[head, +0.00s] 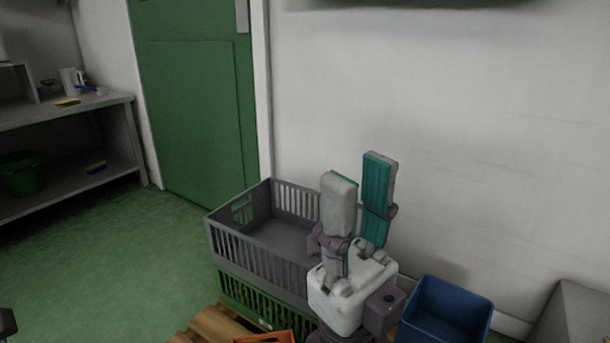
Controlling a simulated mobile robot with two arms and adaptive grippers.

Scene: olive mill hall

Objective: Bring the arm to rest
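My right gripper (360,207) stands upright right of the middle of the head view, with its fingers pointing up. Its two grey fingers have teal pads and are apart, with nothing between them. The white and purple wrist below it hides part of what is behind. The gripper is in front of the right end of a grey crate (262,263). My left gripper cannot be made out; only a small dark piece shows at the lower left edge, and I cannot tell what it is.
The grey crate sits on a green crate (252,302). An orange container (266,338) and a blue bin (447,309) are close by. A white wall is behind, with a green door (193,97). A shelf bench (62,111) stands left. The green floor between is clear.

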